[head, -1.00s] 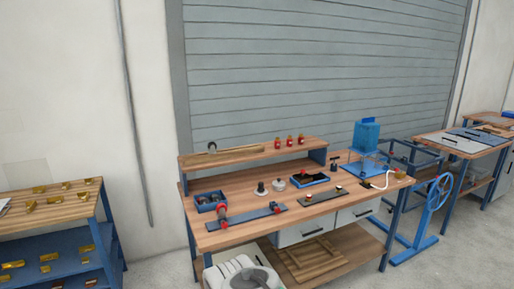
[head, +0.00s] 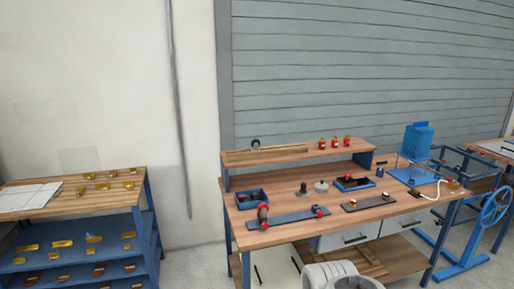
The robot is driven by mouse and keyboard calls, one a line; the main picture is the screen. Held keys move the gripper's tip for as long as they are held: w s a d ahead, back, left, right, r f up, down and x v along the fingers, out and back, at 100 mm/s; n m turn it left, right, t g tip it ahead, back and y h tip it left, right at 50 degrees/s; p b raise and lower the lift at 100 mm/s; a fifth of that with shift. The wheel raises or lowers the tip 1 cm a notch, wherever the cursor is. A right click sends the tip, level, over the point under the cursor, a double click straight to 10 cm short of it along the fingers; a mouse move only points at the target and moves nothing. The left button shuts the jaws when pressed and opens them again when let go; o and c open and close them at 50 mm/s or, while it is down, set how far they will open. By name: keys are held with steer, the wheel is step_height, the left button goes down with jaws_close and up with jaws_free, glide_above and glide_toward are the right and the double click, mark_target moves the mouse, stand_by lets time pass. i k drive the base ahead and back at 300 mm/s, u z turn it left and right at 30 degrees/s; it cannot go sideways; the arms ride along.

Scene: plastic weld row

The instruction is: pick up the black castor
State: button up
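A small black wheel-like thing (head: 255,143), which looks like the black castor, stands at the left end of the raised wooden shelf (head: 300,152) above the workbench. It is small in the head view, so its details are hard to make out. Nothing touches it from above. My gripper is not in view. A white and grey rounded part of my own arm shows at the bottom of the picture, well below and in front of the bench.
Several red bottles (head: 334,142) stand on the shelf. A side rack (head: 75,222) holds brass-coloured pieces.

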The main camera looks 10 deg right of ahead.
mark_target(255, 143)
steer(key=u, duration=0.2)
steer(key=i, duration=0.3)
steer(key=u, duration=0.8)
steer(key=i, duration=2)
steer(key=z, duration=0.5)
